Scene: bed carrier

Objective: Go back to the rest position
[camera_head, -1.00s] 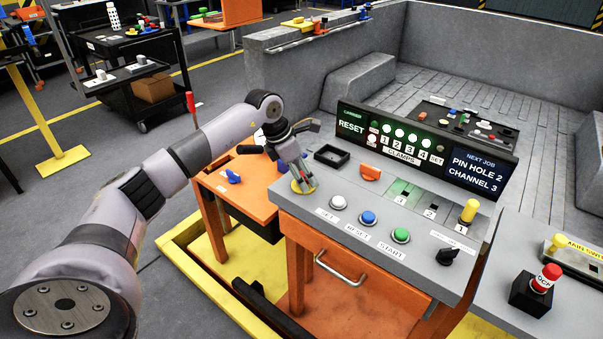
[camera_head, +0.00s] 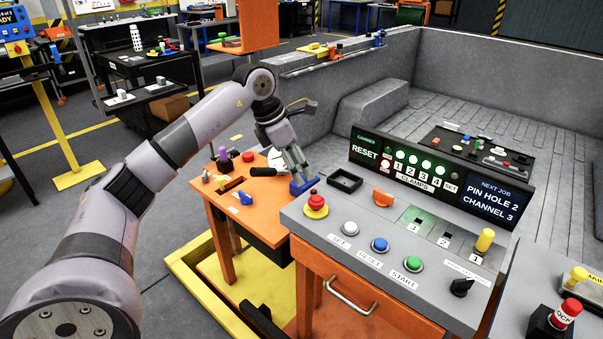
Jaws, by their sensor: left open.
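My left arm comes in from the left, and my left gripper (camera_head: 300,176) hangs above the gap between the orange side table (camera_head: 232,222) and the grey control console (camera_head: 338,220). It is open and nothing shows in it. Its fingertips are just in front of a blue block (camera_head: 303,187) in the picture; I cannot tell whether they touch. The red emergency button (camera_head: 316,199) on its yellow base is in full view on the console, to the right of the fingers and apart from them. My right gripper is out of view.
The console carries white (camera_head: 349,228), blue (camera_head: 380,244) and green (camera_head: 413,263) buttons, a black knob (camera_head: 460,287) and a yellow handle (camera_head: 485,240). A display panel (camera_head: 431,170) reads RESET and PIN HOLE 2, CHANNEL 3. A black cart (camera_head: 150,70) stands behind my arm.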

